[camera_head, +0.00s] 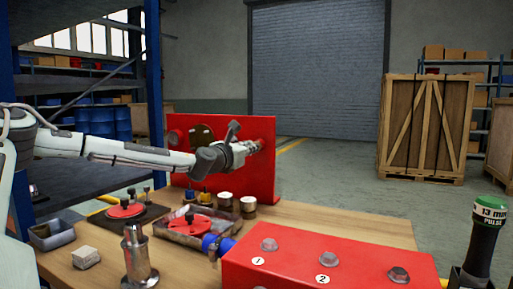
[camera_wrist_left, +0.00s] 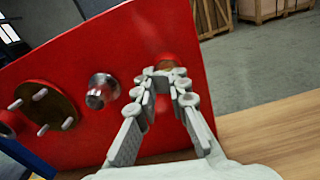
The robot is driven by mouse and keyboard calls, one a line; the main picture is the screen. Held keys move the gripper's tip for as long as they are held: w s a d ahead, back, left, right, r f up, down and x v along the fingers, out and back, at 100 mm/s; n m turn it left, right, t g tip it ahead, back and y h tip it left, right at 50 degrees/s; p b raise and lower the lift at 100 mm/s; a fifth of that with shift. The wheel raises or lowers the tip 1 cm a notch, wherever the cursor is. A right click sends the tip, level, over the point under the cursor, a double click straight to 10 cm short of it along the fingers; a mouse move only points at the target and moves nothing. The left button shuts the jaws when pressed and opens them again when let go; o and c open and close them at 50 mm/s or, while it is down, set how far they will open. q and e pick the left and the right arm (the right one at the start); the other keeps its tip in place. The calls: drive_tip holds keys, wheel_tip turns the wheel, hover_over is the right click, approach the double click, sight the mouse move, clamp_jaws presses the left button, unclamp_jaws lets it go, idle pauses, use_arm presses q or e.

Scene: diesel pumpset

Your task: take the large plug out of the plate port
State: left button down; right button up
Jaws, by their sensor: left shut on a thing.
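The red plate (camera_head: 245,180) stands upright at the back of the bench. My left gripper (camera_head: 252,147) reaches its right part from the left, its fingertips at a round port. In the left wrist view, the fingers of my left gripper (camera_wrist_left: 165,80) close together at the port, around a small brownish piece, the large plug (camera_wrist_left: 168,64). The fingers hide most of the plug, and I cannot tell how deep it sits. A silver hex-headed fitting (camera_wrist_left: 103,91) sits on the plate to the left of the fingers. My right gripper is not in view.
A brown flange with studs (camera_wrist_left: 45,107) is on the plate.

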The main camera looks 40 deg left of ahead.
use_arm(q)
drive_tip(key=n, duration=0.5)
drive_tip(key=f+n, duration=0.1)
drive_tip(key=n, duration=0.1)
drive_tip(key=shift+d+n, duration=0.15)
drive_tip(key=shift+n, duration=0.15)
drive_tip(key=n+b, duration=0.1)
drive_tip(key=n, duration=0.2)
drive_tip(key=n+b, duration=0.1)
drive_tip(key=n, duration=0.2)
drive_tip(key=shift+w+d, duration=0.15)
drive_tip(key=shift+d, duration=0.05)
